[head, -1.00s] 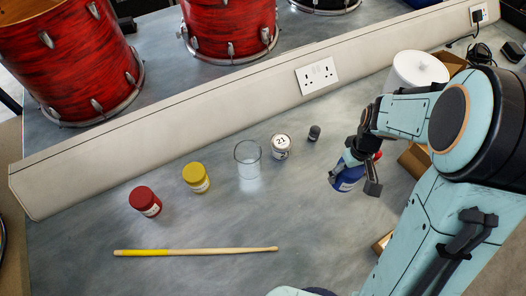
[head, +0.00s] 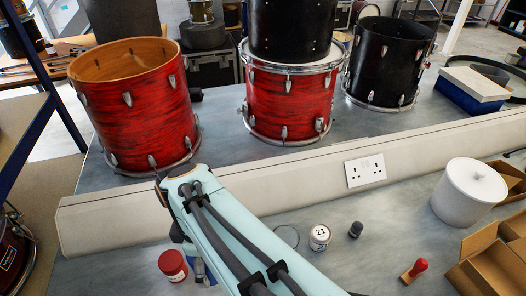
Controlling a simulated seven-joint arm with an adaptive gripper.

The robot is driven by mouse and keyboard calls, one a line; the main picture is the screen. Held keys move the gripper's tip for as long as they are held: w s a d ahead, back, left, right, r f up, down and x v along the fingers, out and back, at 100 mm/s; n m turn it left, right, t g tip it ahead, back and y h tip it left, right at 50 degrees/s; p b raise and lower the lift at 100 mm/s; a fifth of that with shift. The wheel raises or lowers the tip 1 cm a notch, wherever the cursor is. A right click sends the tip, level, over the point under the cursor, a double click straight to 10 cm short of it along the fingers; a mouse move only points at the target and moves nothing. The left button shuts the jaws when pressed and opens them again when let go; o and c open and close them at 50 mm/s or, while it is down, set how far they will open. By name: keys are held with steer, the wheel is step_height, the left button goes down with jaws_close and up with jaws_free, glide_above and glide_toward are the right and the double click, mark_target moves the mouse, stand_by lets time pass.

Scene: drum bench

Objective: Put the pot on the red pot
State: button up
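The red pot (head: 173,265) stands upright on the grey bench at the lower left, lid on, its label partly in view. My arm reaches across the view from the lower middle to the left, and its wrist end is just right of the red pot. My gripper is almost wholly hidden behind the arm, so its fingers cannot be made out. A small blue and grey patch shows between the red pot and my arm; I cannot tell whether it is the blue pot or part of the gripper. No other part of the blue pot shows.
A glass beaker (head: 287,236) is partly behind my arm. A tin marked 21 (head: 319,237), a small dark pot (head: 355,229), a red-handled stamp (head: 414,271), a white canister (head: 467,192) and cardboard boxes (head: 497,265) stand to the right. A socketed ledge (head: 410,158) runs behind; drums stand beyond.

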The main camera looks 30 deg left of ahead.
steer(key=s+a+n, duration=0.2)
steer(key=s+a, duration=0.1)
steer(key=s, duration=0.1)
glide_above(169, 259)
steer(key=f, duration=0.9)
steer(key=shift+d+f, duration=0.2)
steer(key=shift+f, duration=0.1)
step_height(169, 259, down, 3)
steer(key=shift+a+f, duration=0.1)
steer(key=o, duration=1.3)
